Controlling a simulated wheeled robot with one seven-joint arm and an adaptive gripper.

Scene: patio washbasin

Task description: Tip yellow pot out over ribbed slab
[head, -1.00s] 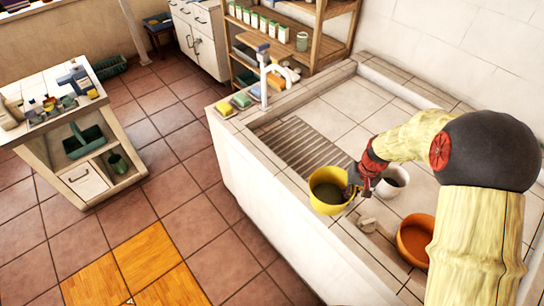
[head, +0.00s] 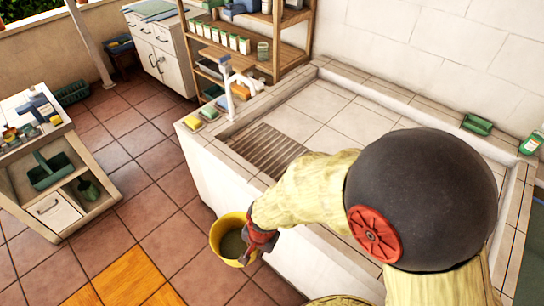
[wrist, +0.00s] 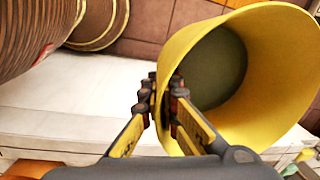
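The yellow pot (head: 215,238) is held by its rim, in front of the white basin's front wall and above the tiled floor. Its mouth faces up, and a dull grey-green surface shows inside; I cannot tell if it is liquid or the bottom. My gripper (head: 256,240) is shut on the pot's wall. In the wrist view the fingers (wrist: 163,100) pinch the near edge of the yellow pot (wrist: 270,85).
Yellow and green sponges (head: 209,112) lie on the ledge. A green dish (head: 477,125) and a bottle (head: 531,142) stand on the right-hand ledge. My arm hides much of the basin.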

